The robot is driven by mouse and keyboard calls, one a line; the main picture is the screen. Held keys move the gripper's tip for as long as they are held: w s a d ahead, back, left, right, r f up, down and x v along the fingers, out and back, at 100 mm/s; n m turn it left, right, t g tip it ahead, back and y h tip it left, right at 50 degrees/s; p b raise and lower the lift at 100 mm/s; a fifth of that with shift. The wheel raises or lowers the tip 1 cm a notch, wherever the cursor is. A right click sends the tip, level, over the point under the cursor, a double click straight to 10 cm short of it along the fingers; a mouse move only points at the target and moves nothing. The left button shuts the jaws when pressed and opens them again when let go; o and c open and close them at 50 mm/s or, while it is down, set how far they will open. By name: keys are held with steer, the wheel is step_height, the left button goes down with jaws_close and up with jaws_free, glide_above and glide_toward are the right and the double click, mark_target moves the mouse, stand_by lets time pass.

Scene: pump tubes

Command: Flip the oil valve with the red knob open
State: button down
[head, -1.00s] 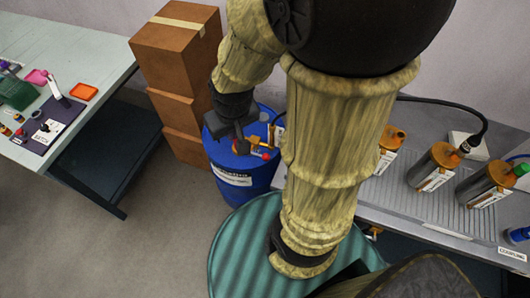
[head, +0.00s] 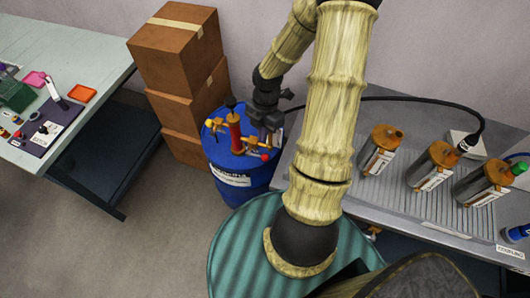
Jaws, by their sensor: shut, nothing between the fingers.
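The blue oil drum (head: 228,165) stands in the middle of the floor with a red pump body (head: 235,132) upright on its lid. A brass valve (head: 250,146) sits on the right side of the pump, with a small red knob (head: 265,157) at its lower right. My gripper (head: 271,132) is a dark shape just right of the pump, above and beside the red knob, apart from it in the picture. It is shut and empty. The fingertips are small and dark, and whether they touch the valve cannot be told.
A second brass fitting (head: 216,124) is on the pump's left side. Stacked brown boxes (head: 175,45) stand behind the drum. A green drum (head: 232,245) is in front. A grey bench (head: 420,220) with several amber canisters is on the right; a pale table (head: 95,45) is on the left.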

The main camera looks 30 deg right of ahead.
steer(key=f+n, duration=0.1)
steer(key=d+n, duration=0.1)
steer(key=d+f+n+y, duration=0.1)
steer(key=n, duration=0.1)
steer(key=shift+w+d+f, duration=0.15)
steer(key=shift+w+f, duration=0.15)
steer(key=shift+w, duration=0.05)
steer(key=shift+f, duration=0.1)
steer(key=b, duration=0.1)
glide_above(265, 158)
steer(key=s+a, duration=0.2)
steer(key=w+d+x, duration=0.1)
steer(key=d+x, duration=0.1)
steer(key=x, duration=0.8)
steer(key=shift+w+d+f, duration=0.45)
steer(key=shift+d+f, duration=0.05)
steer(key=shift+f, duration=0.3)
steer(key=shift+w+d+f, duration=0.5)
steer(key=shift+d+f, duration=0.05)
steer(key=shift+f, duration=0.25)
